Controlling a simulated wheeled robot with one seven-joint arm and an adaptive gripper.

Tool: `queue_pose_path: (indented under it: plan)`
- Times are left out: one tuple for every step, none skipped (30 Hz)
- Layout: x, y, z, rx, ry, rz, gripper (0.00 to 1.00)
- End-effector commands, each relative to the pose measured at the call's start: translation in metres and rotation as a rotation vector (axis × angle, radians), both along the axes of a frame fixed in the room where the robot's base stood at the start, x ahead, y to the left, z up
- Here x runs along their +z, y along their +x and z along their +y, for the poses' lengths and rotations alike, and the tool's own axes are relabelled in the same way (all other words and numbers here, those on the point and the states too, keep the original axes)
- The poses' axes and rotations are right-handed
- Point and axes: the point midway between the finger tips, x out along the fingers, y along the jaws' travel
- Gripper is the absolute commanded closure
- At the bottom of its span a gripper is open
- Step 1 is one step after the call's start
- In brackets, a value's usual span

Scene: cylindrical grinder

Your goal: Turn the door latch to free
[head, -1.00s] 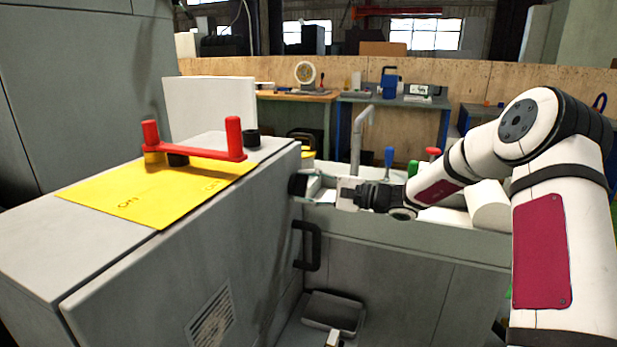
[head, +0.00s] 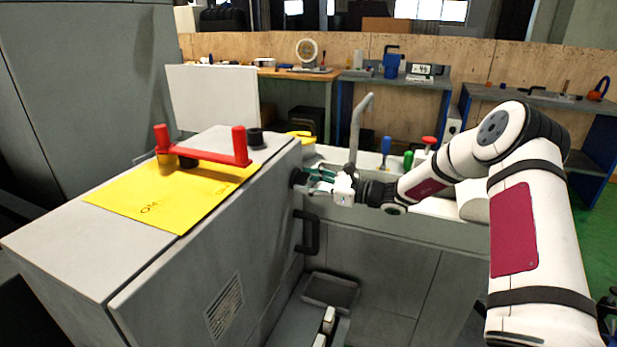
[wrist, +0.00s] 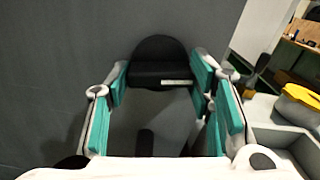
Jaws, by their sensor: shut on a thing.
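The door latch (wrist: 160,64) is a black rounded knob with a short pale line on its front edge. It sits on the grey door face (head: 215,255) and shows small and dark in the head view (head: 297,179). My gripper (wrist: 162,80) has its teal-padded fingers on either side of the latch and is shut on it. In the head view my gripper (head: 318,178) reaches the latch from the right, near the door's upper far edge. The contact of the pads is partly hidden by the fingers.
A black door handle (head: 308,232) lies just below the latch. A red bar with upright ends (head: 205,156) stands on a yellow sheet (head: 165,197) on the cabinet top. A grey pipe (head: 358,125) and coloured-handled tools (head: 386,150) stand behind my gripper.

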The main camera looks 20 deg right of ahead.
Motion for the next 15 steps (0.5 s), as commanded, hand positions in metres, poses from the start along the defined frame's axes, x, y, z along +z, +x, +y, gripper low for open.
queue_pose_path:
  plan:
    - [-0.0006,-0.0006,0.0000,-0.001,0.016,0.028,0.80]
    - [-0.0007,-0.0005,-0.0001,-0.001,0.028,0.043,0.80]
    - [-0.0008,-0.0005,0.0000,0.000,0.040,0.060,0.80]
    - [-0.0008,-0.0005,0.0000,0.000,0.049,0.073,0.80]
    - [-0.0008,-0.0004,0.0001,0.000,0.058,0.084,0.80]
    - [-0.0009,-0.0005,0.0001,0.000,0.068,0.099,0.80]
    - [-0.0010,-0.0005,0.0001,0.000,0.075,0.108,0.80]
    - [-0.0011,-0.0004,0.0002,0.000,0.081,0.117,0.80]
    - [-0.0012,-0.0005,0.0002,0.000,0.088,0.126,0.80]
    - [-0.0013,-0.0004,0.0003,0.000,0.093,0.133,0.80]
    - [-0.0014,-0.0004,0.0003,0.000,0.098,0.139,0.80]
    - [-0.0015,-0.0004,0.0004,0.000,0.103,0.147,0.80]
    - [-0.0017,-0.0003,0.0004,0.000,0.105,0.150,0.80]
    - [-0.0017,-0.0003,0.0003,0.000,0.108,0.153,0.80]
    - [-0.0019,-0.0003,0.0004,0.000,0.110,0.157,0.80]
